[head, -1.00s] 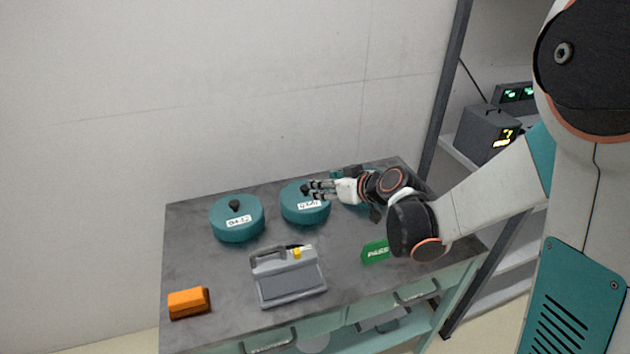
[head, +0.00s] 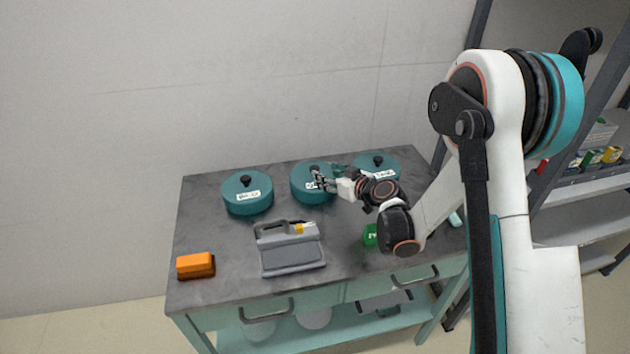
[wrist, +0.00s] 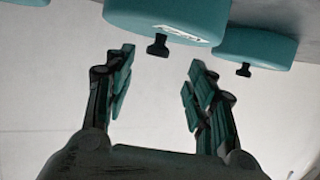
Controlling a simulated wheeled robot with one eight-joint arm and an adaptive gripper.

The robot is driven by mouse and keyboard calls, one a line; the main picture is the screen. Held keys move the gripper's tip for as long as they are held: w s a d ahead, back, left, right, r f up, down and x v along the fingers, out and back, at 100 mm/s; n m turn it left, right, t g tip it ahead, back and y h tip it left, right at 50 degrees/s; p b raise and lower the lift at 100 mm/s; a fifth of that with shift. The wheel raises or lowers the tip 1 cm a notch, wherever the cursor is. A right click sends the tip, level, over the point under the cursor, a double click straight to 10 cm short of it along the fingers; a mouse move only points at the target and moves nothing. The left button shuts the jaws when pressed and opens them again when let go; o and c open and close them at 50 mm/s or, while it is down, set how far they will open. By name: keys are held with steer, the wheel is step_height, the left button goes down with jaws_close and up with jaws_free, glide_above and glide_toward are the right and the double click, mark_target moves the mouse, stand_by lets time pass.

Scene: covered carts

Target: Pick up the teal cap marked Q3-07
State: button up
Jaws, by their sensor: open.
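Three round teal caps with black knobs and white labels sit on the cart: a left cap (head: 246,204), a middle cap (head: 304,194) and a right cap (head: 376,160). The labels are too blurred to read surely, so I cannot tell which is Q3-07. My gripper (head: 321,180) is at the middle cap, by its knob, covering part of its right side. In the wrist view my gripper (wrist: 160,60) is open, its fingers on either side of a cap's knob (wrist: 158,46), with nothing held. Contact cannot be told. A second cap (wrist: 257,48) shows to the right.
A grey case with a handle (head: 292,255) lies in front of the middle cap. An orange block (head: 195,266) lies at the front left of the grey cart top (head: 225,284). A green object (head: 370,235) is partly behind my arm. Shelves (head: 590,188) stand at the right.

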mark_target(316, 169)
steer(key=shift+b+x, duration=1.25)
steer(key=shift+x, duration=2.3)
steer(key=shift+w+d+r, duration=0.1)
steer(key=shift+d+r, duration=0.05)
steer(key=shift+d, duration=0.05)
steer(key=c, duration=1.2)
